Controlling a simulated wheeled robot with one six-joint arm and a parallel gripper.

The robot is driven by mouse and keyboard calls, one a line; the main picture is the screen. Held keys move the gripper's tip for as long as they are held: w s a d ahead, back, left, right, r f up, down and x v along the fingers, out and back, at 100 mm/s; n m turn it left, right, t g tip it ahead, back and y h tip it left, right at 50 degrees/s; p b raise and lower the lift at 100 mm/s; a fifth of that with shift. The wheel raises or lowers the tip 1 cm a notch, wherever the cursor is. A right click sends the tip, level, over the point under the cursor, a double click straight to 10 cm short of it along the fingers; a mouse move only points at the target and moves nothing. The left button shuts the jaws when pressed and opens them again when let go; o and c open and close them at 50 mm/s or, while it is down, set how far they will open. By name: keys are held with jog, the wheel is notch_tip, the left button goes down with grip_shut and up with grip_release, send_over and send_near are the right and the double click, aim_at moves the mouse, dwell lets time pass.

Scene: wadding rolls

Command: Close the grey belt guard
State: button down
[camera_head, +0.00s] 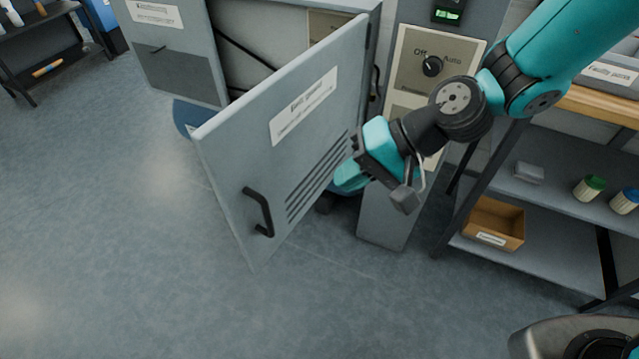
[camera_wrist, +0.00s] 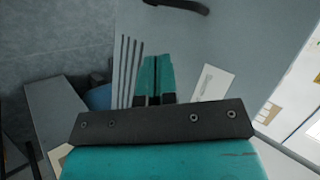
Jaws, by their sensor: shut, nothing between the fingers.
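The grey belt guard (camera_head: 245,150) is a flat door panel standing open and swung out from the grey machine (camera_head: 335,5). It has a white label (camera_head: 303,105), vent slots (camera_head: 318,178) and a black handle (camera_head: 259,212) near its lower left edge. My gripper (camera_head: 345,180) is shut and empty beside the guard's right part, near the slots. In the wrist view, my teal fingertips (camera_wrist: 155,75) lie together in front of a grey panel (camera_wrist: 215,45) with slots and a label. I cannot tell whether they touch it.
A control post (camera_head: 385,205) with an Off/Auto knob (camera_head: 432,66) stands right of the guard. A shelf (camera_head: 560,255) with a cardboard box (camera_head: 494,223) and capped jars (camera_head: 590,188) is at the right. The floor left and in front is clear.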

jog(key=a+r+x, duration=0.2)
jog(key=x, duration=0.9)
jog(key=shift+a+f+p, duration=0.2)
jog(key=shift+a+p, duration=0.05)
jog(key=shift+p, duration=0.1)
jog(key=shift+s, duration=0.15)
